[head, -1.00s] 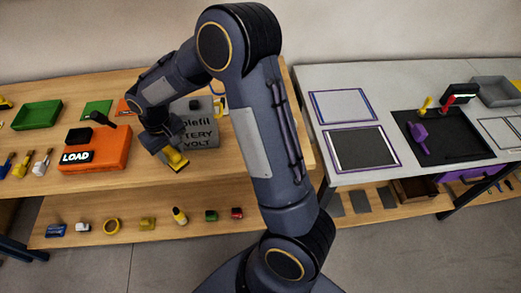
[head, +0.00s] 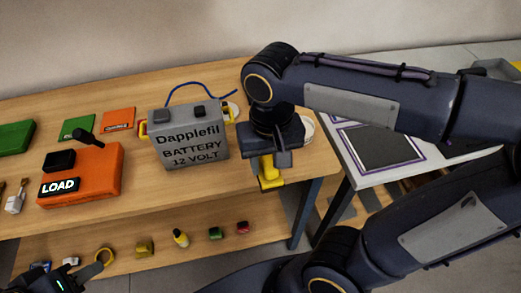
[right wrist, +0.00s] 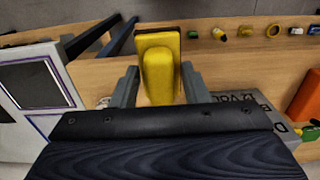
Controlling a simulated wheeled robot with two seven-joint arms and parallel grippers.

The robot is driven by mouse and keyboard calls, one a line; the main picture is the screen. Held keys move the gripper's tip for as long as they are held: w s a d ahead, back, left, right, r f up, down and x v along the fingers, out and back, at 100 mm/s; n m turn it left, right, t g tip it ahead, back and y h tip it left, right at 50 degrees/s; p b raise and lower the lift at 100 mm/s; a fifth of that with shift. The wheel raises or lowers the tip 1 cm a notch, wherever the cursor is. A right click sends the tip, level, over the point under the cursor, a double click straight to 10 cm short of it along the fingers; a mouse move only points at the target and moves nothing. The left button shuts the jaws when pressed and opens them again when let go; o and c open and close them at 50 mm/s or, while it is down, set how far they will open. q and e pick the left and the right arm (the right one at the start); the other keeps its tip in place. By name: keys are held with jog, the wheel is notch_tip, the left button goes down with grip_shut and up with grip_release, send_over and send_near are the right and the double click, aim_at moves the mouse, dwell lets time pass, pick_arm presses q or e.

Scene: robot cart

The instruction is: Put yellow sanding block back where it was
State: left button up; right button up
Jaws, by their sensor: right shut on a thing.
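The yellow sanding block (head: 268,174) is held in my right gripper (head: 272,157), near the table's right end and just right of the battery. In the right wrist view the block (right wrist: 159,72) sits between the two fingers, its dark underside edge at the far end. Table wood shows around it. My left gripper (head: 88,272) shows only in part at the bottom left of the head view, near the lower shelf; its jaw opening is unclear.
A grey battery (head: 190,150) stands left of the right gripper, with an orange LOAD box (head: 95,180) further left. Several small items, including a yellow block (head: 145,248), lie on the lower shelf. A grey table (head: 362,178) stands to the right across a gap.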

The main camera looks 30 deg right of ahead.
jog(key=shift+w+d+f, duration=0.1)
jog(key=shift+d, duration=0.1)
jog(key=w+d+f, duration=0.2)
jog(key=w+f, duration=0.1)
jog(key=w+d+f, duration=0.2)
jog(key=w+f, duration=0.1)
jog(key=w, duration=0.1)
jog(key=w+d+f+p, duration=0.1)
jog(key=w+d+f, duration=0.1)
jog(key=w+f, duration=0.1)
jog(key=shift+w, duration=0.6)
jog(key=shift+w+f, duration=0.15)
jog(key=shift+f, duration=0.05)
notch_tip(320, 180, down, 3)
jog(key=shift+w+d+f, duration=0.1)
jog(key=shift+f, duration=0.05)
jog(key=shift+f, duration=0.1)
jog(key=shift+f, duration=0.15)
jog(key=o, duration=1)
